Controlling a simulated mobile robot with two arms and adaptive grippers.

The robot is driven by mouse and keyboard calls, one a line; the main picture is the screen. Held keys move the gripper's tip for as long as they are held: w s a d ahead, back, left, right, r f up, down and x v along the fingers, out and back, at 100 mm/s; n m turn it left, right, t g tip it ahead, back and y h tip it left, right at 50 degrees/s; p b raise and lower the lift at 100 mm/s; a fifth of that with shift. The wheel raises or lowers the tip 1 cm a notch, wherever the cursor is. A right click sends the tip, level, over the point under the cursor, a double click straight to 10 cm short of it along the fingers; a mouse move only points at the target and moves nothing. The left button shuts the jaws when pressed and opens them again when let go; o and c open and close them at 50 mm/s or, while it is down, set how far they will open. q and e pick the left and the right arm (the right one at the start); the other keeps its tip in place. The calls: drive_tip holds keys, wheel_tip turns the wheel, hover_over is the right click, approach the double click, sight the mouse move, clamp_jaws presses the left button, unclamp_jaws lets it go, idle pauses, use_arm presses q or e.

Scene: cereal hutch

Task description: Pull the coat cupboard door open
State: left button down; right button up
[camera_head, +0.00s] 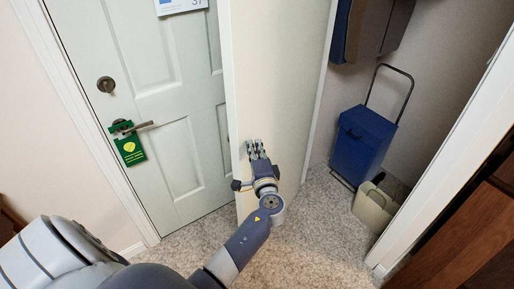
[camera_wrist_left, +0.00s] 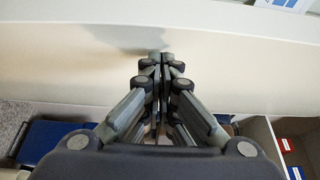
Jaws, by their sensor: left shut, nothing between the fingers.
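The coat cupboard door (camera_head: 275,85) is a plain cream panel in the middle of the head view. It stands swung open, with the cupboard interior visible to its right. My left gripper (camera_head: 254,146) is in front of the lower part of the panel, its fingers shut and empty. In the left wrist view, the closed fingertips (camera_wrist_left: 166,58) are at or very near the door's face (camera_wrist_left: 70,65), with a shadow on the panel beside them. I cannot tell whether they touch. No door handle shows. My right gripper is not in view.
A blue trolley bag (camera_head: 362,140) and a beige container (camera_head: 375,207) stand inside the cupboard; dark clothing (camera_head: 372,28) hangs above. A white panelled door (camera_head: 180,90) with a green hanger (camera_head: 129,148) is at left. Brown wooden furniture (camera_head: 465,235) is at right. Speckled carpet (camera_head: 315,225) lies clear between.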

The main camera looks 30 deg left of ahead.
use_arm(q)
drive_tip(key=w+a+m+t+h+b, duration=0.2)
drive_tip(key=a+m+h+b, duration=0.1)
drive_tip(key=a, duration=2.1)
drive_tip(key=shift+t+h+b, duration=0.4)
drive_tip(key=shift+b, duration=0.2)
drive_tip(key=shift+f, duration=0.1)
